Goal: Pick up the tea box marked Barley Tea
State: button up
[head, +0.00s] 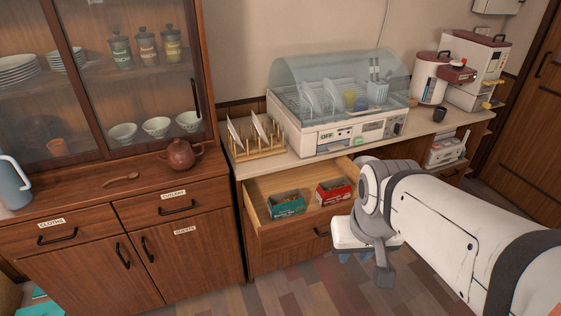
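An open drawer (262,192) under the counter holds two small boxes with open tops. One is a teal box (288,208) at the left of the drawer; the other is a red box (334,194) to its right. The print on both is too small to read, so I cannot tell which is Barley Tea. My gripper (357,258) is in front of the drawer, below and right of the red box, apart from both boxes. Its fingers point down and are mostly hidden behind its own body, so its opening is unclear.
A dish dryer (340,134) with a clear lid stands on the counter above the drawer, beside a wooden plate rack (258,147). A brown teapot (181,157) and a wooden spoon (121,179) sit on the left cabinet. The floor (300,290) below the drawer is clear.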

aim_at(280, 205)
jog(key=u, duration=2.65)
jog(key=i, duration=1.05)
jog(key=z, duration=3.15)
jog(key=i, duration=0.7)
